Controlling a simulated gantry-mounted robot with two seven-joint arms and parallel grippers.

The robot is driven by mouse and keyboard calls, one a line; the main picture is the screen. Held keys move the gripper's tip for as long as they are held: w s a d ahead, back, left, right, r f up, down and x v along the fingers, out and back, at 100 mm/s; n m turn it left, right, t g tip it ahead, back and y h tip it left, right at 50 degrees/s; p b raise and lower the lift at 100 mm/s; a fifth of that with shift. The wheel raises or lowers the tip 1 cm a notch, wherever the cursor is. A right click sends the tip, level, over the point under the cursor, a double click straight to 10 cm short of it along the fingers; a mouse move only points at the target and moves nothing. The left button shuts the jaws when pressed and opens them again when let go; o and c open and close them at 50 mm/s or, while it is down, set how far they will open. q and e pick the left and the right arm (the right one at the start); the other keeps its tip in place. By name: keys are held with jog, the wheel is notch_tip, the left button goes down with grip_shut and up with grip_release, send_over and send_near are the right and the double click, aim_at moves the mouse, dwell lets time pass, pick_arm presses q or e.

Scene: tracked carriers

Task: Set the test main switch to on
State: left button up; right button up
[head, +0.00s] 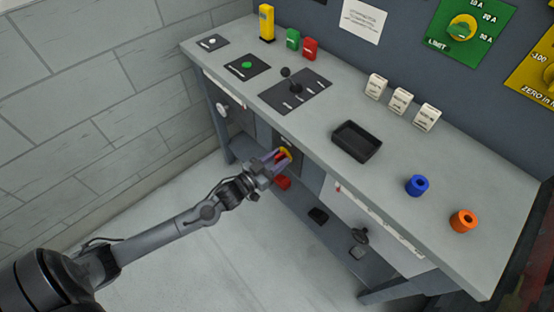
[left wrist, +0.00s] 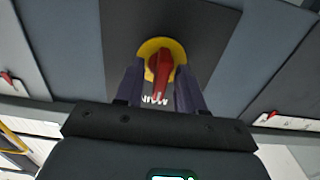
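The main switch is a red rotary handle (left wrist: 160,72) on a round yellow plate (left wrist: 150,47), set in a dark panel below the bench top. Part of the lettering under it shows in the left wrist view. The yellow plate also shows in the head view (head: 288,151). My left gripper (left wrist: 160,88) is at the switch with its two fingers apart, one on each side of the red handle. Gaps show between handle and fingers. In the head view my left gripper (head: 276,160) partly covers the switch. My right gripper is not in view.
The grey bench top (head: 330,110) overhangs the panel. It carries a black tray (head: 357,142), a joystick plate (head: 295,92), and blue (head: 417,186) and orange (head: 463,221) knobs. A red block (head: 283,182) sits just below my left gripper. Open floor lies left of the bench.

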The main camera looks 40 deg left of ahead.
pick_arm(q)
grip_shut()
jog(key=shift+r, duration=0.1)
